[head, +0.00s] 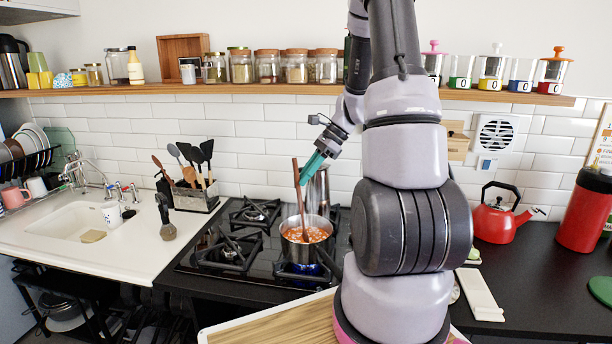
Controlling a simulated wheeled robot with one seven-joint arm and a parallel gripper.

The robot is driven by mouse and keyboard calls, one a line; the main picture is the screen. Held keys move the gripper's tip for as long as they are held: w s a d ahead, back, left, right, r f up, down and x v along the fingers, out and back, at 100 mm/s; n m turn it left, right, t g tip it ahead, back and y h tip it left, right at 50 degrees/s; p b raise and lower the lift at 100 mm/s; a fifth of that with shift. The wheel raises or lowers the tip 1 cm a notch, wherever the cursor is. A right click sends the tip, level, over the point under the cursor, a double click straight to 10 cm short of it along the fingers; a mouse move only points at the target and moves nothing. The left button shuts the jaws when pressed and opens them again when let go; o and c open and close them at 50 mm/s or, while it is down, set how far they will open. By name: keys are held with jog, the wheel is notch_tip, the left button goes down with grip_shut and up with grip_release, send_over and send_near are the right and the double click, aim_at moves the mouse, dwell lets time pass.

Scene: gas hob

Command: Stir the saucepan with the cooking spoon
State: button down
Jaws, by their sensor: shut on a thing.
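The saucepan (302,255) is a steel pot on the front right burner of the gas hob, with blue flame under it. It holds orange-red food (313,234) with lumps. The cooking spoon (298,189) is brown and long. It stands nearly upright, its lower end in the food and hidden there. My gripper (308,170), with teal fingers, is shut on the upper part of the spoon, above the pan. The arm reaches in from the right, and the pan's handle is not clearly visible.
A tall steel vessel (318,192) stands just behind the pan, close to my gripper. A utensil holder (192,197) is left of the hob (190,262). A red kettle (497,217) stands right. A shelf (200,89) with jars runs above. A wooden board (275,325) lies in front.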

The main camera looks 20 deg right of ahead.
aim_at(295, 158)
jog(key=shift+r, duration=0.1)
jog(key=shift+a+r, duration=0.25)
jog(key=shift+r, duration=1.65)
jog(key=shift+a+r, duration=0.2)
jog(key=shift+r, duration=1.65)
jog(key=shift+r, duration=2.5)
jog(key=shift+w, duration=0.1)
